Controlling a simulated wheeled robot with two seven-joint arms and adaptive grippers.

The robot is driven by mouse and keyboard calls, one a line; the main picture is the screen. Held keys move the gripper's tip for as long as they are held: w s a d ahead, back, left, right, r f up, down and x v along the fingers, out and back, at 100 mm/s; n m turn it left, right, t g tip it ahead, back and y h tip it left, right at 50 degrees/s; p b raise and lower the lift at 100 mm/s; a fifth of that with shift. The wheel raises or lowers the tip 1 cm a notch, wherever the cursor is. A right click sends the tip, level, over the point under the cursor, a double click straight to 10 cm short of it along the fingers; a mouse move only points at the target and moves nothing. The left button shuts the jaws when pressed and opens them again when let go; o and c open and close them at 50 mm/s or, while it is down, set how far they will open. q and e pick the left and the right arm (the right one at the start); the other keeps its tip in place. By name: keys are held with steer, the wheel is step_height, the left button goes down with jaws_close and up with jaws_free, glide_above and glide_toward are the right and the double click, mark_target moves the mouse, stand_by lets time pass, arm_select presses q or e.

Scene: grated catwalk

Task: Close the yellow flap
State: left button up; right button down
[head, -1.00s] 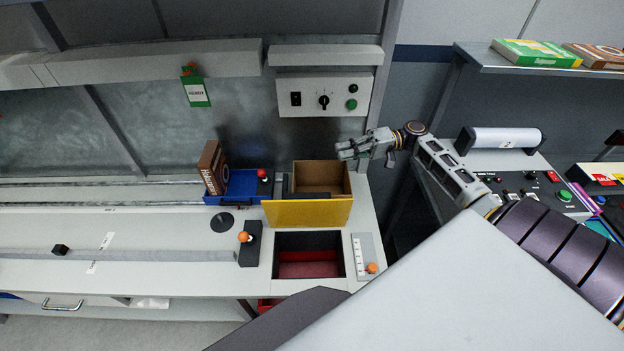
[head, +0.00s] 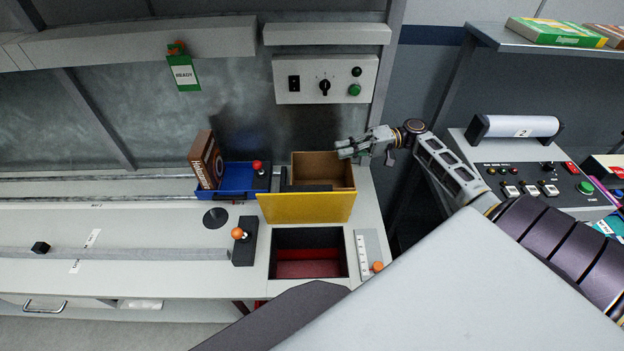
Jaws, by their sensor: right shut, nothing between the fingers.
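The yellow flap (head: 306,208) stands open and roughly upright at the front edge of a brown box (head: 322,171) on the workbench. Its yellow face is toward me, and a dark bar sits just behind it. My right gripper (head: 342,150) is shut and empty. It is at the upper right of the box, by the box's back right corner; whether it touches the box I cannot tell. My left gripper is not in view.
A dark recess with a red bottom (head: 308,263) lies in front of the flap. Orange-knobbed levers (head: 239,234) flank it. A blue tray (head: 236,180) with a carton (head: 206,160) stands left of the box. A switch panel (head: 325,79) hangs above.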

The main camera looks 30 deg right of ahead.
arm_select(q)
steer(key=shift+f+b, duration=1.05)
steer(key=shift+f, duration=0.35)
arm_select(e)
steer(key=shift+f, duration=1.4)
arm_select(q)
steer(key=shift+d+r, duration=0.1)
arm_select(e)
steer(key=shift+w+a, duration=0.1)
steer(key=shift+a, duration=0.05)
arm_select(q)
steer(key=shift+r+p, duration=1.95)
steer(key=shift+p, duration=0.05)
arm_select(e)
steer(key=a+f, duration=0.1)
steer(key=a, duration=1)
steer(key=shift+s+a, duration=0.15)
steer(key=shift+s, duration=0.05)
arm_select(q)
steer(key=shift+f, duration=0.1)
